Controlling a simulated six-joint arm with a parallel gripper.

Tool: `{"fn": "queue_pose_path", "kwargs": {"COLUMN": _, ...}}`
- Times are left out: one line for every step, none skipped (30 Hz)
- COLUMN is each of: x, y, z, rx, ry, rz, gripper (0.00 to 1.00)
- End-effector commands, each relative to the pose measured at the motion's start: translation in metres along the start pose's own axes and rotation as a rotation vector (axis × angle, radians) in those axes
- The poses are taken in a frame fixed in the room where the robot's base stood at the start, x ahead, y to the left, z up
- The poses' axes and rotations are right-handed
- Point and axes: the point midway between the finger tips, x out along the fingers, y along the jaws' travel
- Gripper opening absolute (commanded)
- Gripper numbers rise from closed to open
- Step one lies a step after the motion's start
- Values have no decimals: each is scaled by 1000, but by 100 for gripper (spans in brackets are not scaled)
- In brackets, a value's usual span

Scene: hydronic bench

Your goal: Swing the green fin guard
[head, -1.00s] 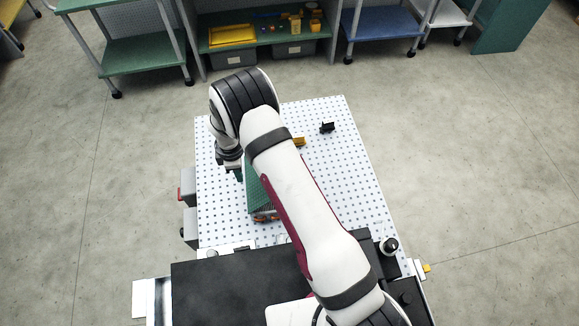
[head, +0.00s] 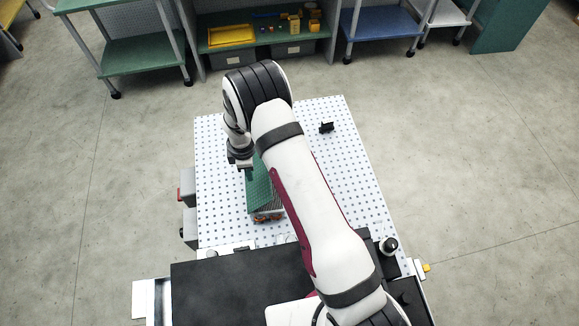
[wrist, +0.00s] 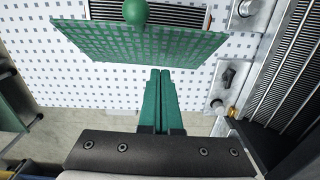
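The green fin guard (head: 260,187) is a flat perforated panel at the finned block (head: 266,214), left of my arm in the head view. In the wrist view the guard (wrist: 130,44) spans the top, with a round green knob (wrist: 135,12) on its far side. My gripper (wrist: 160,72) has two green fingers side by side with almost no gap and nothing between them. Its tips appear just short of the guard's near edge; I cannot tell whether they touch. In the head view my gripper (head: 245,168) is by the guard's far end, its fingers mostly hidden.
The white perforated bench top (head: 335,185) is mostly clear to the right of my arm. A small black fixture (head: 326,127) stands near its far edge. Grey boxes (head: 188,205) sit along the left edge. In the wrist view, ribbed metal (wrist: 285,70) is at the right.

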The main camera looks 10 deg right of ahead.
Motion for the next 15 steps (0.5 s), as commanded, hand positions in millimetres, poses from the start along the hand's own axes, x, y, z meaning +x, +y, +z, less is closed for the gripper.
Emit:
{"fn": "queue_pose_path", "kwargs": {"x": 0, "y": 0, "z": 2, "rx": 1, "ry": 0, "rz": 0, "gripper": 0}}
{"fn": "queue_pose_path", "kwargs": {"x": 0, "y": 0, "z": 2, "rx": 1, "ry": 0, "rz": 0, "gripper": 0}}
{"fn": "queue_pose_path", "kwargs": {"x": 0, "y": 0, "z": 4, "rx": 1, "ry": 0, "rz": 0, "gripper": 0}}
{"fn": "queue_pose_path", "kwargs": {"x": 0, "y": 0, "z": 4, "rx": 0, "ry": 0, "rz": 0, "gripper": 0}}
{"fn": "queue_pose_path", "kwargs": {"x": 0, "y": 0, "z": 5, "rx": 0, "ry": 0, "rz": 0, "gripper": 0}}
{"fn": "queue_pose_path", "kwargs": {"x": 0, "y": 0, "z": 6, "rx": 0, "ry": 0, "rz": 0, "gripper": 0}}
{"fn": "queue_pose_path", "kwargs": {"x": 0, "y": 0, "z": 7, "rx": 0, "ry": 0, "rz": 0, "gripper": 0}}
{"fn": "queue_pose_path", "kwargs": {"x": 0, "y": 0, "z": 8, "rx": 0, "ry": 0, "rz": 0, "gripper": 0}}
{"fn": "queue_pose_path", "kwargs": {"x": 0, "y": 0, "z": 9, "rx": 0, "ry": 0, "rz": 0, "gripper": 0}}
{"fn": "queue_pose_path", "kwargs": {"x": 0, "y": 0, "z": 10, "rx": 0, "ry": 0, "rz": 0, "gripper": 0}}
{"fn": "queue_pose_path", "kwargs": {"x": 0, "y": 0, "z": 11, "rx": 0, "ry": 0, "rz": -1, "gripper": 0}}
{"fn": "queue_pose_path", "kwargs": {"x": 0, "y": 0, "z": 13, "rx": 0, "ry": 0, "rz": -1, "gripper": 0}}
{"fn": "queue_pose_path", "kwargs": {"x": 0, "y": 0, "z": 14, "rx": 1, "ry": 0, "rz": -1, "gripper": 0}}
{"fn": "queue_pose_path", "kwargs": {"x": 0, "y": 0, "z": 14, "rx": 1, "ry": 0, "rz": -1, "gripper": 0}}
{"fn": "queue_pose_path", "kwargs": {"x": 0, "y": 0, "z": 16, "rx": 1, "ry": 0, "rz": -1, "gripper": 0}}
